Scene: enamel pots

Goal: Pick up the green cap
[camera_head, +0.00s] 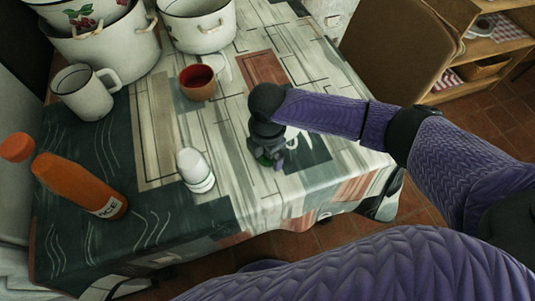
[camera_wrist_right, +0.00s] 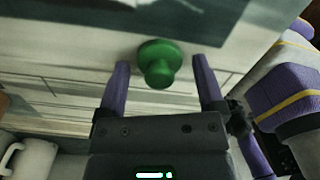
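The green cap (camera_wrist_right: 160,62) shows in the right wrist view as a round green knob with a wider base on the table. It lies between and slightly beyond the fingertips of my right gripper (camera_wrist_right: 161,62), with a gap to each finger. The right gripper is open and empty. In the head view my right gripper (camera_head: 268,152) points down over the table and hides most of the cap; only a sliver of green (camera_head: 264,161) shows under it. My left gripper is not in view.
The cloth around the gripper is mostly clear. Wooden shelves (camera_head: 485,60) stand behind, right.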

